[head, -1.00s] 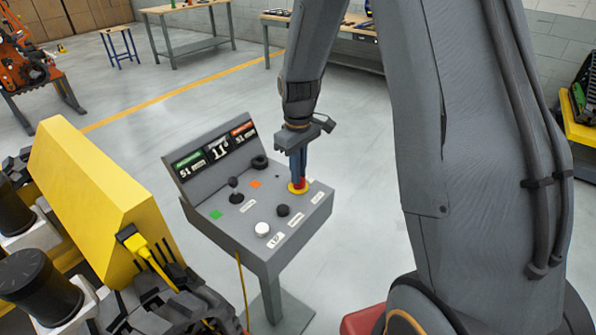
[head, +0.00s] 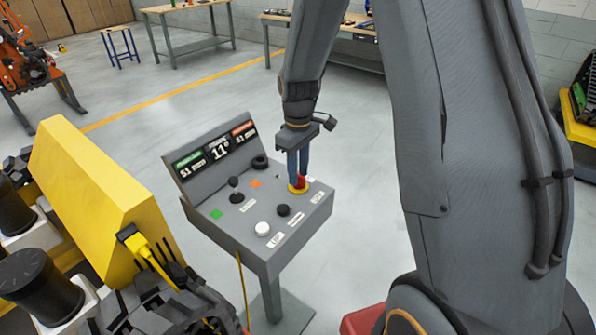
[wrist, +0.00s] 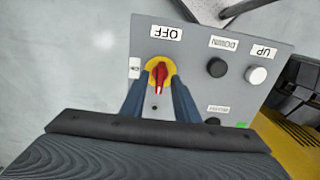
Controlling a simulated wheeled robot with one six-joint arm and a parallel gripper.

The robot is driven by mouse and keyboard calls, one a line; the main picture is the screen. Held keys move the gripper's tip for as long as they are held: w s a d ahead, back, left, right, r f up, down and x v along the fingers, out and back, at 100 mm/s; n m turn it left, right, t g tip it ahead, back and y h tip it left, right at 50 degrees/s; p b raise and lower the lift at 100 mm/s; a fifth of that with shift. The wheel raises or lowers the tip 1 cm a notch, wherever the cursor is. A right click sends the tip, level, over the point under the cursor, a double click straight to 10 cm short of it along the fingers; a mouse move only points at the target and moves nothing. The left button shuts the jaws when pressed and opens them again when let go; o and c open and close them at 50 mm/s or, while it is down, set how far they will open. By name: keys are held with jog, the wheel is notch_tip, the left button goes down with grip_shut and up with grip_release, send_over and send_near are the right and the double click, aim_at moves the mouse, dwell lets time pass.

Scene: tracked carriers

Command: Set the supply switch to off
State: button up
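The supply switch is a red knob (wrist: 160,76) on a yellow round base, on the panel's face. In the head view the red knob (head: 301,182) and its yellow base show at the panel's right side. An OFF label (wrist: 166,32) lies above the knob in the wrist view. The knob's handle lies roughly in line with that label, slightly tilted; which end points is hard to tell. My gripper (wrist: 159,88) is over the knob, its blue fingers apart on both sides of it, with gaps showing. In the head view my gripper (head: 298,180) reaches down to the switch.
The control panel (head: 240,228) carries a black joystick (head: 236,190), a white UP button (wrist: 256,75), a black DOWN button (wrist: 216,67) and a raised display (head: 215,150). A yellow machine (head: 95,190) stands close on the left.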

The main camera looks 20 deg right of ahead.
jog(key=shift+r+b, duration=1.15)
jog(key=shift+r, duration=2.8)
jog(key=s+f+m+b, duration=0.1)
jog(key=s+f+m, duration=0.1)
jog(key=s, duration=0.6)
jog(key=s+f+m+t+b, duration=0.1)
jog(key=s+f+m, duration=0.1)
jog(key=s+m, duration=0.3)
jog(key=s, duration=0.4)
jog(key=shift+s+f, duration=0.2)
jog(key=shift+f, duration=0.1)
jog(key=shift+a, duration=0.15)
